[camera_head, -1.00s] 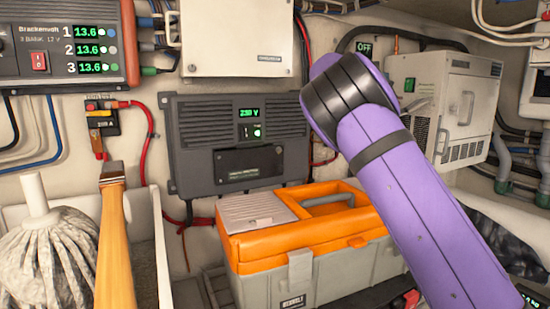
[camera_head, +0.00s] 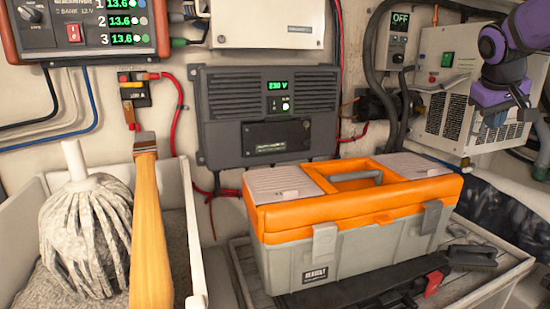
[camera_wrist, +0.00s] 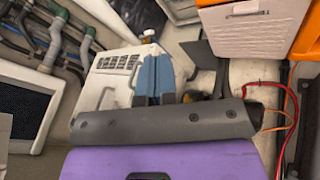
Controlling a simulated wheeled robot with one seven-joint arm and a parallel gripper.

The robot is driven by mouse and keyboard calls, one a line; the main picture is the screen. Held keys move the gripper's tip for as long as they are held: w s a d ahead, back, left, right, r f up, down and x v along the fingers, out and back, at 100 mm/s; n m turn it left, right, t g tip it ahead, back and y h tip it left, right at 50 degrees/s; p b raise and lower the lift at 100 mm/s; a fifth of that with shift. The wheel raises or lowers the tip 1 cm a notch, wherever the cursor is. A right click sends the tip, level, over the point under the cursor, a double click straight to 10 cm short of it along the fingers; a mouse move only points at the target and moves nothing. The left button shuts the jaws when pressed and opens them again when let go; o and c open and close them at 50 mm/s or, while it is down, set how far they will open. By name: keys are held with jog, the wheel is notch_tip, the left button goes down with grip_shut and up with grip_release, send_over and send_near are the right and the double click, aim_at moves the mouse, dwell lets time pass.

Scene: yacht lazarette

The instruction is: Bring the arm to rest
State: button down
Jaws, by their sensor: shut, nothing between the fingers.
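My purple arm reaches in at the top right of the head view. My gripper (camera_head: 496,119) hangs in front of the white vented unit (camera_head: 440,80), pointing down. Its two blue-grey fingers show side by side in the wrist view (camera_wrist: 154,78), closed together with nothing seen between them. The white vented unit also shows behind them in the wrist view (camera_wrist: 112,72). I cannot tell the exact gap between the fingers and the unit.
An orange and grey toolbox (camera_head: 375,250) stands on a shelf below and left of my gripper. A mop (camera_head: 85,235) and a wooden handle (camera_head: 150,230) stand in a pale bin at left. Cables and a dark 230 V box (camera_head: 225,105) line the wall.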

jog(key=s+a+f+y, duration=0.2)
jog(key=s+a+f, duration=0.2)
jog(key=s+a, duration=0.5)
jog(key=s+a+f+t+y, duration=0.1)
jog(key=s+a+f+y, duration=0.1)
jog(key=s+a, duration=0.7)
jog(key=s+f, duration=0.1)
jog(key=s, duration=0.7)
jog(key=shift+a+f+n+y, duration=0.15)
jog(key=shift+f+n+y, duration=0.15)
jog(key=shift+f, duration=0.1)
jog(key=shift+s, duration=0.1)
